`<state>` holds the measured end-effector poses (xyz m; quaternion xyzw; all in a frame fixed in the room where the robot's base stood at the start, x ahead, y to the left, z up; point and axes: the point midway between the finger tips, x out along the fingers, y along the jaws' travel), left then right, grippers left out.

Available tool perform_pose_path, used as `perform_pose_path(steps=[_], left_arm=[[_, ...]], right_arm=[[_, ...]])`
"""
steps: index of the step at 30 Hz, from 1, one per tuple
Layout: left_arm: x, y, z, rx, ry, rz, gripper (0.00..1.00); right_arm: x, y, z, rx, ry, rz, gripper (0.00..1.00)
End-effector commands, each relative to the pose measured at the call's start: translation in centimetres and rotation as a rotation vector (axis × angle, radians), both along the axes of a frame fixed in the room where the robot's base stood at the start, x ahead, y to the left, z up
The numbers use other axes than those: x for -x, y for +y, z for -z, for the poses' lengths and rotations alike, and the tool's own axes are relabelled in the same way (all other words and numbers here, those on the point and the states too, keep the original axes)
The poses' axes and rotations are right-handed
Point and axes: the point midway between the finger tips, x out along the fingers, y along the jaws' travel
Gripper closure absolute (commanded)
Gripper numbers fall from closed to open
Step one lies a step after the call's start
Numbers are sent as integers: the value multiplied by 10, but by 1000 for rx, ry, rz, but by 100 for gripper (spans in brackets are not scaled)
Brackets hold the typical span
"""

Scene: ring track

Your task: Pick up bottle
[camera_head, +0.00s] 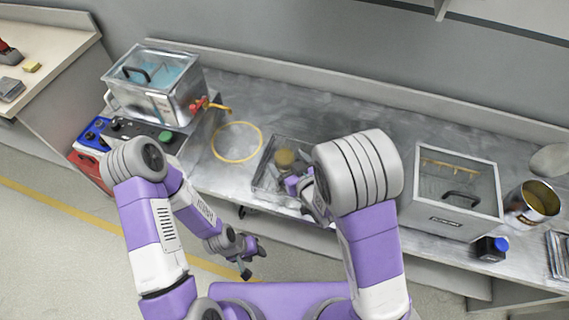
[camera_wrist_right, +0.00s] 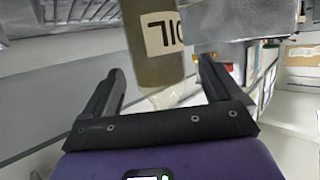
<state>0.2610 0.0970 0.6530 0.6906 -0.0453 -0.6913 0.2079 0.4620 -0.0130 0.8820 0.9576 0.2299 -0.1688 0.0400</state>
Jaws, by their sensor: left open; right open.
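The bottle (camera_wrist_right: 152,55) is brownish with a white label reading OIL, seen in the right wrist view. In the head view a brown round top (camera_head: 285,158), seemingly the bottle, shows in a shallow metal tray (camera_head: 262,180). My right gripper (camera_head: 303,186) is open at the tray's near right side. In the right wrist view its fingers (camera_wrist_right: 160,72) point toward the bottle, which shows between them with gaps on both sides. How deep it sits between them is unclear. My left gripper (camera_head: 248,260) is open and empty, low in front of the bench.
A glass-topped metal bath (camera_head: 155,80) with a red tap stands on the left. A yellow ring (camera_head: 237,142) lies left of the tray. The bench back is clear.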

Motion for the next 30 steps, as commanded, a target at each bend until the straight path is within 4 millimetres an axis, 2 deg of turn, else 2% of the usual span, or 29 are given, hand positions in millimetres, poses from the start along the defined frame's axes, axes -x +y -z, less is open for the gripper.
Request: perform_pose_path(steps=[6, 9, 17, 30], left_arm=[[0, 0, 6, 0, -1, 0, 57], [0, 0, 7, 0, -1, 0, 57], [0, 0, 7, 0, -1, 0, 57], [0, 0, 7, 0, -1, 0, 57]], right_arm=[[-28, 14, 13, 3, -2, -2, 8], [-35, 17, 16, 3, 0, -1, 8], [-37, 18, 16, 1, 0, 0, 8], [-37, 18, 16, 1, 0, 0, 74]])
